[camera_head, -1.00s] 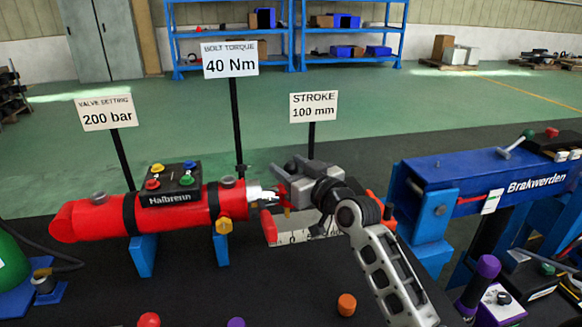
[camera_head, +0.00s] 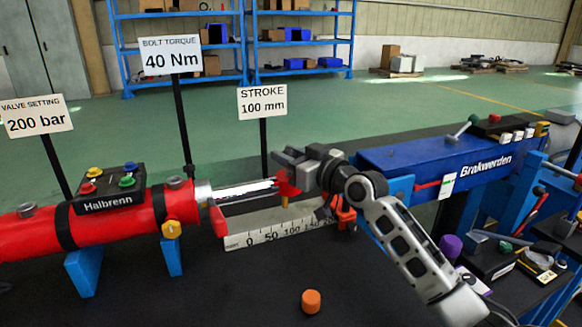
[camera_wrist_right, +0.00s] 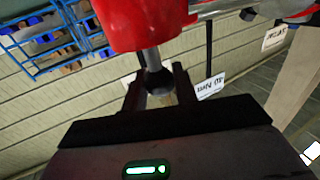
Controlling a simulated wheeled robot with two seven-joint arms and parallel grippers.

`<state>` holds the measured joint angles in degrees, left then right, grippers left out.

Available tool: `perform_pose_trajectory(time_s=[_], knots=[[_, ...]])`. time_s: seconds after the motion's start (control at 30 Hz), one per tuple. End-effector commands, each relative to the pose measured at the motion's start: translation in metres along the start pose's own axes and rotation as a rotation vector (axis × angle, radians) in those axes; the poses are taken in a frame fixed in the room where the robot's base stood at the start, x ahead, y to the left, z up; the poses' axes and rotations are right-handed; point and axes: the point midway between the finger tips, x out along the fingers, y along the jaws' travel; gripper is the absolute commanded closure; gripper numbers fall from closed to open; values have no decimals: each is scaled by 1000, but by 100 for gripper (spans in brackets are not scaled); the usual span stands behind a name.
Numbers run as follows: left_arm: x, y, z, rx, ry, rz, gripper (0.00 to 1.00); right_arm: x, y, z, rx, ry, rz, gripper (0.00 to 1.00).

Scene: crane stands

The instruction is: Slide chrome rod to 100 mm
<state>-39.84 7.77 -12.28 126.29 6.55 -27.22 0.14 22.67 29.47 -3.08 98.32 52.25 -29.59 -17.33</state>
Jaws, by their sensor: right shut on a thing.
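The chrome rod (camera_head: 243,190) sticks out of the right end of the red cylinder marked Halbrenn (camera_head: 110,214). A red end piece (camera_head: 288,184) sits on the rod's outer end. My right gripper (camera_head: 296,170) is at that end piece. In the right wrist view the gripper (camera_wrist_right: 160,88) is shut on a dark round knob (camera_wrist_right: 159,79), whose silver stem joins the red end piece (camera_wrist_right: 147,22). The white scale (camera_head: 270,234) with 0, 50 and 100 lies below the rod. The end piece appears above the 100 mark, but the exact reading cannot be told. My left gripper is out of view.
The sign reading Stroke 100 mm (camera_head: 262,101) stands behind the rod. A blue Brakwerden unit (camera_head: 430,160) stands close on the right, behind my arm. An orange knob (camera_head: 311,301) is at the front of the dark bench.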

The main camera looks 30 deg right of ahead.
Motion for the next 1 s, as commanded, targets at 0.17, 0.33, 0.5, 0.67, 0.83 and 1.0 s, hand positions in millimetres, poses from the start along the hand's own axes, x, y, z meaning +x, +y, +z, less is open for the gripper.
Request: perform_pose_trajectory(time_s=[0.17,0.33,0.5,0.67,0.83,1.0], knots=[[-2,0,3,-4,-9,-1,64,0,2,-2,-1,0,3,100],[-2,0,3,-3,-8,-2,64,-1,2,-2,0,0,4,52],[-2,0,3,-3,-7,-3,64,-2,2,-1,0,-1,4,52],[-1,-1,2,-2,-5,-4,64,-5,2,0,0,-2,4,52],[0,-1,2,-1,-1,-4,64,-29,2,1,-4,-4,3,52],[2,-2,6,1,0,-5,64,-70,2,3,-4,-7,3,52]])
